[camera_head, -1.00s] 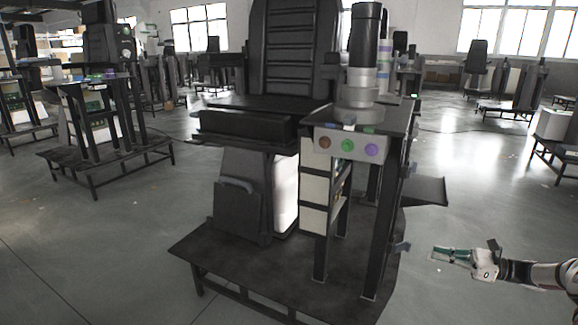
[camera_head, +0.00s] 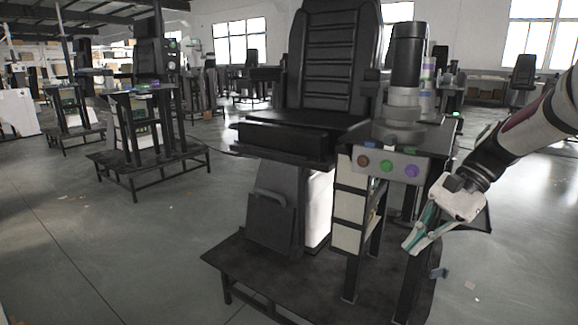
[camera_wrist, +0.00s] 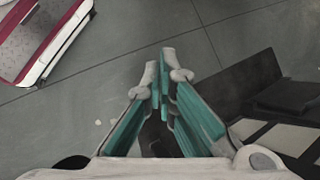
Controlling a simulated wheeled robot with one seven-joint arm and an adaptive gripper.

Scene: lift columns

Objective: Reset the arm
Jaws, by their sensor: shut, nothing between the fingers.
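My gripper (camera_head: 412,246) hangs at the right in the head view, pointing down and to the left, in front of the right side of the workstation. It is shut and empty. In the wrist view my gripper (camera_wrist: 161,75) shows its teal fingers close together over the grey floor. My arm (camera_head: 525,130) comes in from the right edge, raised and bent. I cannot tell whether the fingers touch the station's leg behind them.
A workstation with a black seat (camera_head: 335,60), a control box with coloured buttons (camera_head: 388,166) and a dark platform (camera_head: 290,275) stands close ahead. A joystick column (camera_head: 407,65) rises beside the seat. Similar stations (camera_head: 145,110) stand at the left.

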